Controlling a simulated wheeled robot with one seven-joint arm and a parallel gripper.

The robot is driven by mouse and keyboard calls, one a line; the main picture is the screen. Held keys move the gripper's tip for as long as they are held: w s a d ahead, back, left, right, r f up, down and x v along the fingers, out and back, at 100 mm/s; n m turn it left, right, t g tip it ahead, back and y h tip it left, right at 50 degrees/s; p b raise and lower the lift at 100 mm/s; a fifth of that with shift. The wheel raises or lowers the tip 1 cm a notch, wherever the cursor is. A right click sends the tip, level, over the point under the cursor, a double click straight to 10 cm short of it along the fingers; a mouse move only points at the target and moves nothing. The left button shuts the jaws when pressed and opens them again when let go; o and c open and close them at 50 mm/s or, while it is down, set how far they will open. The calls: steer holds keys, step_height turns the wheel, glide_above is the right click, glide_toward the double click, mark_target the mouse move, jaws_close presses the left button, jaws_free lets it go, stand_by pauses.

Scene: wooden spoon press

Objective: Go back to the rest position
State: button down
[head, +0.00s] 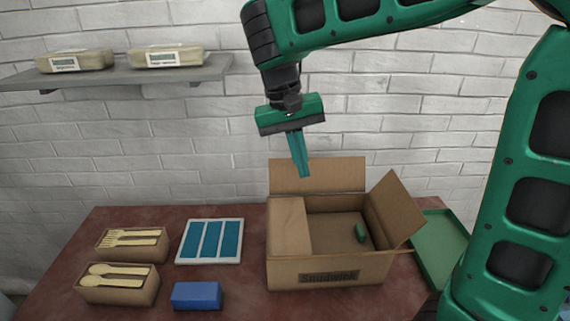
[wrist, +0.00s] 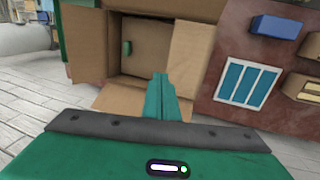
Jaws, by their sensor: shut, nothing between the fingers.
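My gripper (head: 304,174) is shut and empty, pointing down in the air above the back of the open cardboard box in the head view. Its closed green fingers also show in the wrist view (wrist: 160,80). The cardboard box (head: 330,275) stands on the reddish-brown table (head: 225,285) with its flaps spread. A small green object (head: 360,233) lies inside the box near its right side, and it also shows in the wrist view (wrist: 126,47). My fingers are apart from the box and this object.
Left of the box are a white tray with blue panels (head: 183,259), a blue block (head: 197,296) and two boxes of wooden cutlery (head: 122,296) (head: 115,254). A green tray (head: 436,228) lies right of the box. A grey shelf (head: 120,76) with two packages hangs on the brick wall.

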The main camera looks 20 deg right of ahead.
steer(key=s+d+f+m+y, duration=0.1)
steer(key=s+d, duration=0.3)
steer(key=d, duration=0.4)
steer(key=s+d+f+m, duration=0.1)
steer(key=s+d, duration=0.3)
steer(key=d, duration=0.3)
steer(key=s+d+f+y, duration=0.1)
steer(key=s+d+f, duration=0.2)
steer(key=s, duration=0.4)
steer(key=s+d+f+m+y, duration=0.1)
steer(key=s+d+f, duration=0.2)
steer(key=s, duration=0.4)
steer(key=shift+s+m+t, duration=0.2)
steer(key=shift+m+t, duration=0.1)
steer(key=shift+w+f, duration=0.1)
steer(key=shift+f, duration=0.05)
steer(key=shift+w+f, duration=0.2)
steer(key=shift+w, duration=0.3)
